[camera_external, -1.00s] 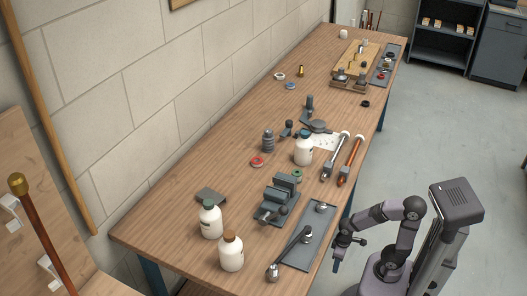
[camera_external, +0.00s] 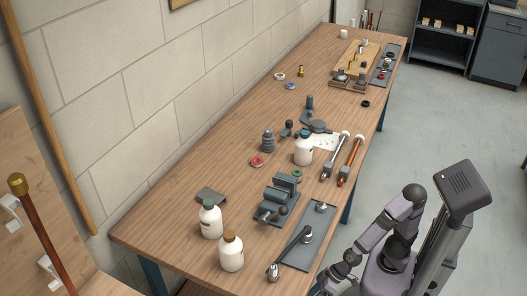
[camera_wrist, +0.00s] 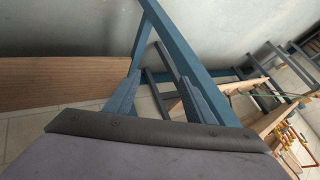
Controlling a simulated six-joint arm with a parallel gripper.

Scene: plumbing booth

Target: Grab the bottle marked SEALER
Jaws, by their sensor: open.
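Three white bottles stand upright on the workbench (camera_external: 190,190). One has a green cap (camera_external: 210,220), one a brown cap (camera_external: 231,253), and one a blue cap (camera_external: 303,150) farther along the bench. Their label text is too small to read, so I cannot tell which is marked SEALER. My gripper (camera_wrist: 159,90) is open and empty in the wrist view, its two fingers apart. In the external view it is low at the bottom edge, beside the bench's front side, partly out of frame. No bottle shows in the wrist view.
A grey vise (camera_external: 276,203) stands between the blue-capped bottle and the other two. A grey tray (camera_external: 305,238) with a wrench lies along the front edge. Two pipe tools (camera_external: 343,158) lie beside the blue-capped bottle. Blue bench legs (camera_wrist: 175,45) show in the wrist view.

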